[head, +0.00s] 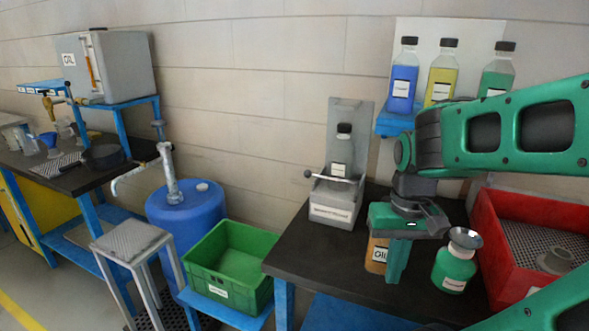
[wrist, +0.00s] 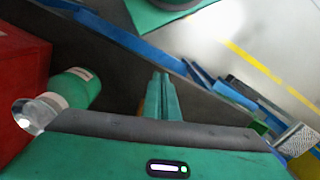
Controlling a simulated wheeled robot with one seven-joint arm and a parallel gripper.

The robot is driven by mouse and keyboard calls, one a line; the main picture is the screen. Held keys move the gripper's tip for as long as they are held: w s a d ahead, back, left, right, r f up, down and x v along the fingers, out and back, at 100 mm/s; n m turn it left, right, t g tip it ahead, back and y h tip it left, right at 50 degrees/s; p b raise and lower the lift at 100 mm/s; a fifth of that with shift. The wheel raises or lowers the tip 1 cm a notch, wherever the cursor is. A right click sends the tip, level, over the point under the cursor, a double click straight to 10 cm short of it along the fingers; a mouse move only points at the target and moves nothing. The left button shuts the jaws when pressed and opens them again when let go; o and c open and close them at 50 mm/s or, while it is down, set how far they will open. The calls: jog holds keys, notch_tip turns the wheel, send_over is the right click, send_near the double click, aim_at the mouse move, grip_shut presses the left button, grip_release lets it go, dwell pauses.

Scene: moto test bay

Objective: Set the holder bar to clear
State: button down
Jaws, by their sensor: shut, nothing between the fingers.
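The grey holder (head: 337,211) stands on the dark bench, with a tall back plate and a label on its front. A clear bottle with a black cap (head: 341,150) stands upright in it. The holder bar (head: 331,178) runs across the front of the bottle, with a round knob at its left end. My gripper (head: 394,277) is to the right of the holder, pointing down and apart from the bar. Its fingers are together and empty, and they also show in the wrist view (wrist: 162,88). The holder is not seen in the wrist view.
An amber bottle (head: 376,254) stands behind my fingers, and a green bottle (head: 455,266) to their right. A red crate (head: 487,220) is at the bench's right. Blue, yellow and green bottles stand on a wall shelf (head: 393,125). A green crate (head: 211,274) is left of the bench.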

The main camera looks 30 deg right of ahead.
jog(key=shift+a, duration=0.1)
jog(key=w+a+r+n+t+h, duration=0.1)
jog(key=w+a+r+n+t, duration=0.2)
jog(key=w, duration=0.7)
jog(key=w+a+r+n+t, duration=0.1)
jog(key=w+a+r, duration=0.3)
jog(key=w, duration=0.6)
jog(key=w+d+r+m+g+h, duration=0.1)
jog(key=w+d+r+m+h, duration=0.1)
jog(key=w+d+r+m, duration=0.6)
jog(key=w+d+r, duration=0.3)
jog(key=w, duration=0.3)
jog(key=shift+w+r, duration=0.25)
jog(key=shift+w, duration=0.1)
jog(key=shift+d+f, duration=0.1)
